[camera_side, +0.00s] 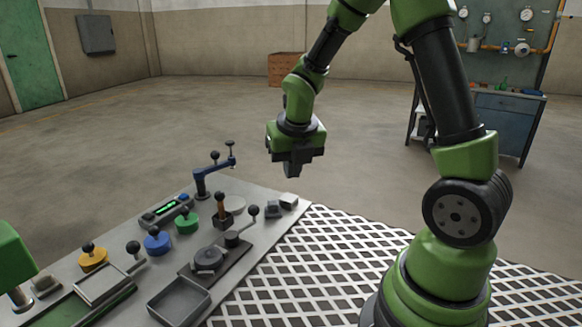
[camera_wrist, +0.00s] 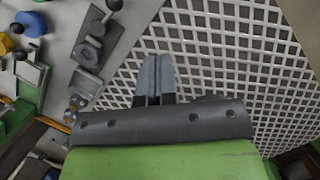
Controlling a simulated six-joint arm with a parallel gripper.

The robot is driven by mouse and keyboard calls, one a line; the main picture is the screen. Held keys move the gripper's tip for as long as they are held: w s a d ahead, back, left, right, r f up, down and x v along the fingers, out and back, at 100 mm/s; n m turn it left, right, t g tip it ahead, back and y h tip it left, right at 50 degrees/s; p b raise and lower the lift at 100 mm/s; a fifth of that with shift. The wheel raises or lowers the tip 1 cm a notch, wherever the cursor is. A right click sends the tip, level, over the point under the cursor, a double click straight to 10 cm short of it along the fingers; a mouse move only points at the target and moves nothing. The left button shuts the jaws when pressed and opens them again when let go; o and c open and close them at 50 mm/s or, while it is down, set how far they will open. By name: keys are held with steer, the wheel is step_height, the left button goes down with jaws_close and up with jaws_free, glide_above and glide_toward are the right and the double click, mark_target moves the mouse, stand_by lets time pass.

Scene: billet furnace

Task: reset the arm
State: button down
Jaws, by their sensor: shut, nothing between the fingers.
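My gripper (camera_side: 292,168) hangs in the air in the side view, fingers pointing down, above and behind the far right corner of the work table (camera_side: 290,222). The wrist view shows its two grey fingers (camera_wrist: 154,78) pressed together with nothing between them. In that view the white lattice floor (camera_wrist: 225,50) lies beneath the fingers, and the table edge is to their left. My gripper touches nothing.
The table holds a blue crank post (camera_side: 201,182), green (camera_side: 187,224), blue (camera_side: 158,243) and yellow (camera_side: 93,260) knobs, a lever fixture (camera_side: 208,258) and a grey tray (camera_side: 179,299). A workbench (camera_side: 500,122) stands at back right. Air around my gripper is clear.

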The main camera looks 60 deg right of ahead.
steer(key=s+a+r+m+t+y, duration=0.2)
steer(key=s+a+r+m, duration=0.4)
steer(key=m, duration=1)
steer(key=s+a+r+m+t+y, duration=0.2)
steer(key=s+a+r+m, duration=0.5)
steer(key=m, duration=0.9)
steer(key=shift+s+a+r+t, duration=0.15)
steer(key=shift+s+a+t, duration=0.15)
steer(key=shift+s, duration=0.05)
